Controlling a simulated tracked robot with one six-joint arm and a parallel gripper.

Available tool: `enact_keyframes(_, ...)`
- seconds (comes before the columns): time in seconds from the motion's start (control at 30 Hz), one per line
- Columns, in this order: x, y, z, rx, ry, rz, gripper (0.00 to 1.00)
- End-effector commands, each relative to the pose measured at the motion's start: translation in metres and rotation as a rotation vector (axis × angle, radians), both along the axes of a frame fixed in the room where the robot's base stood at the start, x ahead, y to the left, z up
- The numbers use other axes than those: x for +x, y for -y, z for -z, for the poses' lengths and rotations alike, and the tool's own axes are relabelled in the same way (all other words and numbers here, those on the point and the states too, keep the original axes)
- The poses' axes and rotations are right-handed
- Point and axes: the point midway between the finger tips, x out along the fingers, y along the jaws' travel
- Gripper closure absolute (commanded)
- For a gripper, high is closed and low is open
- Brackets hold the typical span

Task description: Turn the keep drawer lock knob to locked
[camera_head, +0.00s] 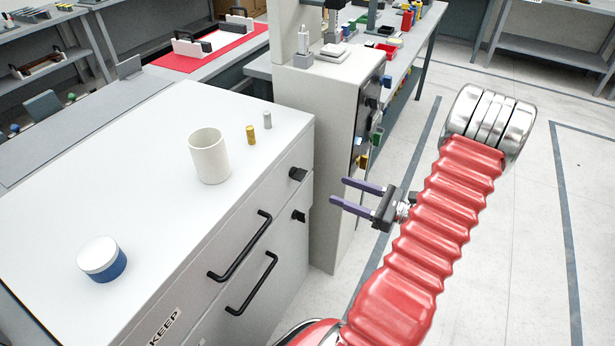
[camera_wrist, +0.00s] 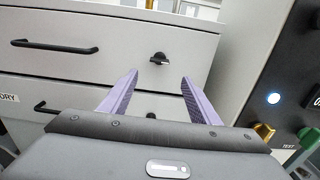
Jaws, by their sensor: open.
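The white drawer cabinet (camera_head: 90,180) carries a KEEP label (camera_head: 165,325) on its front, toward the left of the upper drawer. A black lock knob (camera_head: 298,174) sits at the right end of the upper drawer, and it also shows in the wrist view (camera_wrist: 160,58), its grip roughly sideways. A second black knob (camera_head: 299,215) is on the lower drawer. My gripper (camera_head: 339,191) is open and empty, to the right of the knobs in the head view. In the wrist view its purple fingers (camera_wrist: 159,76) point toward the upper knob, apart from it.
Black bar handles (camera_head: 240,246) stick out left of the knobs. A white cup (camera_head: 209,156), a blue jar (camera_head: 102,260) and small metal pieces (camera_head: 251,135) stand on the cabinet top. A machine with a lit panel (camera_wrist: 290,90) stands close on the right.

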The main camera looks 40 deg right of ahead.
Motion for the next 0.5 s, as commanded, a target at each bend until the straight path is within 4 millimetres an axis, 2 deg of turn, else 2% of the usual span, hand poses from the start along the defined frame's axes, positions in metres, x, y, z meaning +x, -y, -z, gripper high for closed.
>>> enact_keyframes(0.5, 0.065, -0.024, 0.0, 0.0, -0.001, -0.004, 0.44)
